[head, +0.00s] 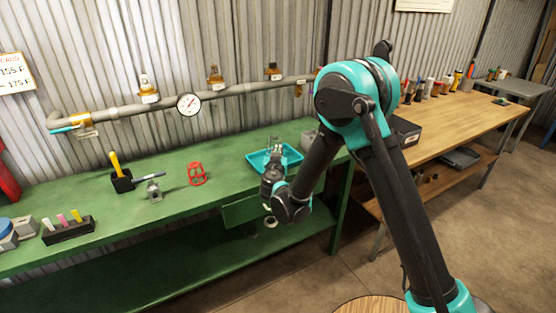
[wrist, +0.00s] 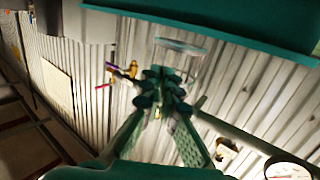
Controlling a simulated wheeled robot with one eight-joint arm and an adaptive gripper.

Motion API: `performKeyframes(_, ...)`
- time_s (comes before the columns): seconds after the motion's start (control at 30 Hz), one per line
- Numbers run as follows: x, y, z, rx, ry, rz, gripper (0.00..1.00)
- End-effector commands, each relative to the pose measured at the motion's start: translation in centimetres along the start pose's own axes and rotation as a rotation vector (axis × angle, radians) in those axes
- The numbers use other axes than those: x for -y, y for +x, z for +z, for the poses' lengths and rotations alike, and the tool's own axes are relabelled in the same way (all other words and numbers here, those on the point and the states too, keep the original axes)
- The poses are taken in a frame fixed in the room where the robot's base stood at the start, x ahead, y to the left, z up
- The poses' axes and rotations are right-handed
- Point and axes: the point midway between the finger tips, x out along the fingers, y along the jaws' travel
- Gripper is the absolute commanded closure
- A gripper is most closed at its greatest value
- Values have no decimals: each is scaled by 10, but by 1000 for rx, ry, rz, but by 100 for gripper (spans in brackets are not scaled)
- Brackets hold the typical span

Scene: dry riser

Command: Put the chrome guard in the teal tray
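The chrome guard (head: 275,143) is a small pale wire cage. In the wrist view the guard (wrist: 187,62) shows just beyond my fingertips. My gripper (head: 274,160) points toward the wall, with its fingers drawn close together on the guard; the fingertips (wrist: 162,90) hide the exact contact. The teal tray (head: 293,154) is on the right end of the green bench, and gripper and guard overlap it in the head view. The guard appears above the tray; its height is hard to tell. The tray's edge (wrist: 215,22) crosses the top of the wrist view.
A red guard (head: 198,174), a small grey fitting (head: 154,191), a yellow-handled tool in a black holder (head: 121,180) and a marker rack (head: 68,231) stand left on the green bench (head: 225,190). A pipe with a gauge (head: 188,105) runs along the wall. A wooden bench (head: 450,115) stands right.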

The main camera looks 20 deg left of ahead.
Motion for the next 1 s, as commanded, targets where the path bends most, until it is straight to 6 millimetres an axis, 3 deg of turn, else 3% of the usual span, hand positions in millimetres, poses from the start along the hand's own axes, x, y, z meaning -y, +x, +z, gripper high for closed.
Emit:
performKeyframes(0.4, 0, 3, 38, 0, 0, 0, 100)
performKeyframes(0.77, 0, 4, 42, 0, 0, 0, 100)
performKeyframes(0.97, 0, 4, 41, 0, 0, 0, 75)
performKeyframes(1.0, 0, 4, 41, 0, 0, 0, 74)
